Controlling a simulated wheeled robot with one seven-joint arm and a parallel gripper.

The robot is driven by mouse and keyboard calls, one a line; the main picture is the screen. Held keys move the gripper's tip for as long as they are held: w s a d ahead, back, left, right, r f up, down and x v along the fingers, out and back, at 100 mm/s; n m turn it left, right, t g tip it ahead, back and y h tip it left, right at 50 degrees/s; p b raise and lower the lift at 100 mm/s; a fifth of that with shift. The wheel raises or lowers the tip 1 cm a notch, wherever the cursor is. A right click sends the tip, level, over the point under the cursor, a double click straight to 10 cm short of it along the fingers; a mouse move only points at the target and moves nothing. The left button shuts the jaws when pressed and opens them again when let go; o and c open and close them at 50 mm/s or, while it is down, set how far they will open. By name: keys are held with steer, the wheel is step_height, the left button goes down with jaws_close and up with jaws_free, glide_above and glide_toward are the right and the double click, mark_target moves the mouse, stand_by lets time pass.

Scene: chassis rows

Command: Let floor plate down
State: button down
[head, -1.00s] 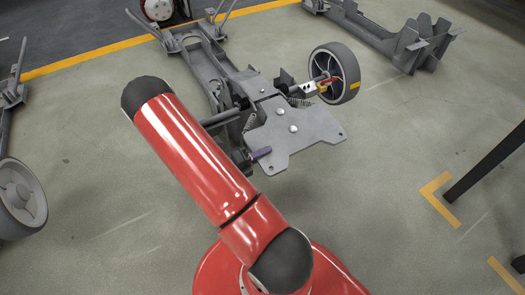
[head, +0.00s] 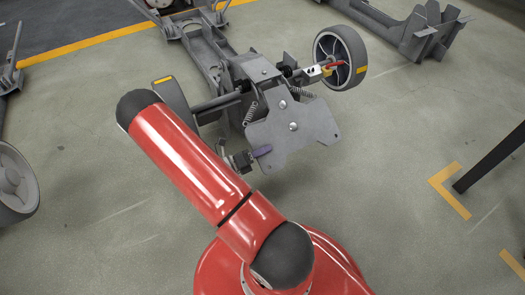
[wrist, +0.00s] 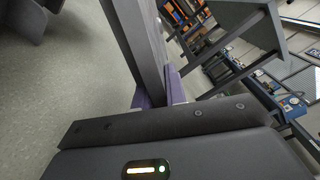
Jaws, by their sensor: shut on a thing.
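The floor plate (head: 300,122) is a flat grey sheet with two bolt heads and notched near corners. It sits at the near end of a grey chassis (head: 252,70) in the head view and looks tilted, its near edge low. My gripper (head: 262,151) is shut on the plate's near left corner tab, with a purple finger pad showing. In the wrist view the purple fingers (wrist: 160,92) close on a grey edge of the plate (wrist: 138,45). My red arm hides some of the floor left of the plate.
A wheel (head: 340,58) with a red-handled part stands at the chassis's right, another wheel (head: 174,98) at its left. Coil springs (head: 251,112) lie beside the plate. A dark post (head: 492,158) stands at right. Floor in front of the plate is clear.

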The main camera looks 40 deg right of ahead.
steer(key=shift+w+f, duration=0.1)
steer(key=shift+f, duration=0.25)
steer(key=c, duration=1.7)
jaws_free()
steer(key=shift+o, duration=1.3)
steer(key=shift+r, duration=0.1)
steer(key=v, duration=0.8)
steer(key=shift+p, duration=0.35)
steer(key=shift+d, duration=0.1)
